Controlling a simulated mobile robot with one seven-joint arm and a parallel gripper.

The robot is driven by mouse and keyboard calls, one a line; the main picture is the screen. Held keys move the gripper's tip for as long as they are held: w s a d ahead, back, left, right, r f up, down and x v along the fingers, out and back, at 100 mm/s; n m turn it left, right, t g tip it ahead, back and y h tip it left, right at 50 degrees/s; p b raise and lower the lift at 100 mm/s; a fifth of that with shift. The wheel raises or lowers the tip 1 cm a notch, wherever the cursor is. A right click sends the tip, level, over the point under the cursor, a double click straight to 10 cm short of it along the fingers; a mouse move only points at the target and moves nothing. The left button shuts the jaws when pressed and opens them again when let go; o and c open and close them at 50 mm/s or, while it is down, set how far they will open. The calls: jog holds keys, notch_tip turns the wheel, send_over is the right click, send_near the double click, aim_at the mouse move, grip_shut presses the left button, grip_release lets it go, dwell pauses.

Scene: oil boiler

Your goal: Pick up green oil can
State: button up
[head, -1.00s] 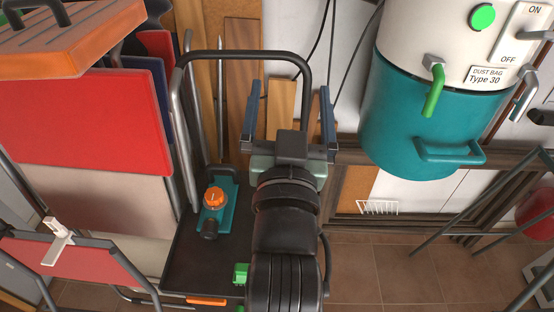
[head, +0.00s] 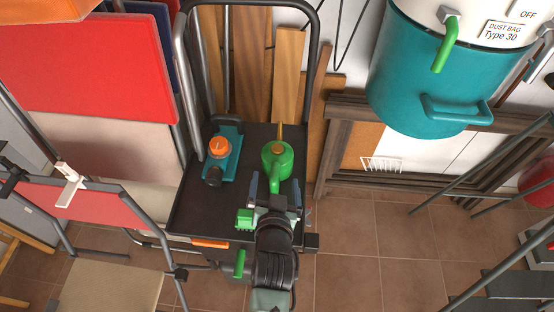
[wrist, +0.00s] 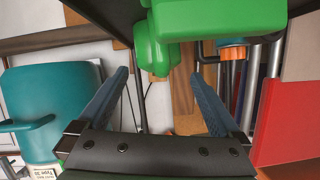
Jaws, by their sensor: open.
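The green oil can (head: 277,160) stands on the black platform of a trolley. It has a brown cap, a thin spout pointing away from me and a green handle pointing towards me. My gripper (head: 275,187) is open and empty, low at the near side of the can. Its two fingers lie on either side of the handle end; I cannot tell whether they touch it. In the wrist view my open gripper (wrist: 158,85) has green shapes above and between its fingers. I cannot tell there which parts belong to the can.
A teal and orange device (head: 222,155) stands left of the can on the trolley platform (head: 200,205). A green block (head: 244,218) is close left of my gripper. Wooden boards (head: 287,75) stand behind. A teal vessel (head: 410,80) is at the right.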

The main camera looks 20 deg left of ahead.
aim_at(276, 171)
jog(key=x, duration=0.5)
jog(key=shift+w+r, duration=0.1)
jog(key=shift+r, duration=0.3)
jog(key=shift+w+a+f, duration=0.2)
jog(key=shift+w+f, duration=0.05)
jog(key=shift+w, duration=0.2)
jog(key=c, duration=1.2)
jog(key=shift+r, duration=0.1)
jog(key=shift+c, duration=0.5)
